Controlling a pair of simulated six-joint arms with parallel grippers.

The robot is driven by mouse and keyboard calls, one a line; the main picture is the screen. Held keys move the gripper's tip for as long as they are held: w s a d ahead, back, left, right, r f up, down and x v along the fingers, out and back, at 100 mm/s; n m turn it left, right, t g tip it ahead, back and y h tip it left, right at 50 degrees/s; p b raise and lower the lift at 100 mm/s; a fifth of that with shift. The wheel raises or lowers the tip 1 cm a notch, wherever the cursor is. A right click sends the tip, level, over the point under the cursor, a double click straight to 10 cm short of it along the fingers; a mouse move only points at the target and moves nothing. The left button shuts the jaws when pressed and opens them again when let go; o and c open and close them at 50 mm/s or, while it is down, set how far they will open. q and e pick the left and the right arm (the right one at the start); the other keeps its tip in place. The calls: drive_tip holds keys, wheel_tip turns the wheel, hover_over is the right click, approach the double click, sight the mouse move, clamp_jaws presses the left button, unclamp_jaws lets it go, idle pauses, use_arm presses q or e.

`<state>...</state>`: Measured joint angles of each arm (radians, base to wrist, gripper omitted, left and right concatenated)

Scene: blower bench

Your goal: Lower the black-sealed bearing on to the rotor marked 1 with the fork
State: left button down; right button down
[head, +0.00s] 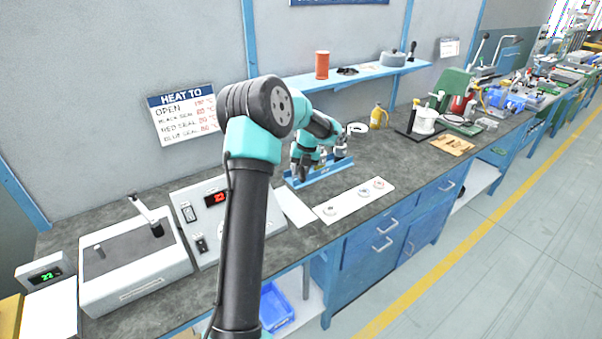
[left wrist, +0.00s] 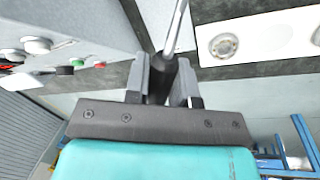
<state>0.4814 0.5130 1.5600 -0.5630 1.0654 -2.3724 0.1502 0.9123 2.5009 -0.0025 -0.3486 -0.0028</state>
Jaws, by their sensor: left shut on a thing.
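My left gripper (head: 303,172) hangs over the bench beside the blue rotor stand (head: 326,174). In the left wrist view my left gripper (left wrist: 162,85) is shut on a dark handle with a thin metal rod, apparently the fork (left wrist: 175,30). The rod runs out of the top of the picture, so its tip and any load are hidden. Several small bearings, including a greyish one (head: 333,210) and a reddish one (head: 379,184), sit on a white strip (head: 346,203). I cannot tell which is black-sealed. Rotors at the stand are partly hidden by my arm; no number is readable. My right gripper is out of view.
A control panel (head: 210,238) with a red display and a lidded grey box (head: 135,270) stand at the left. A heating sign (head: 185,114) hangs on the wall. A yellow bottle (head: 379,117) stands behind the stand.

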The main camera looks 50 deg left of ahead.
use_arm(q)
drive_tip(key=shift+s+d+r, duration=0.1)
drive_tip(key=shift+d+r, duration=0.1)
drive_tip(key=shift+r, duration=0.35)
drive_tip(key=shift+s+d+r, duration=0.1)
drive_tip(key=shift+d+r, duration=0.05)
drive_tip(key=shift+r, duration=0.35)
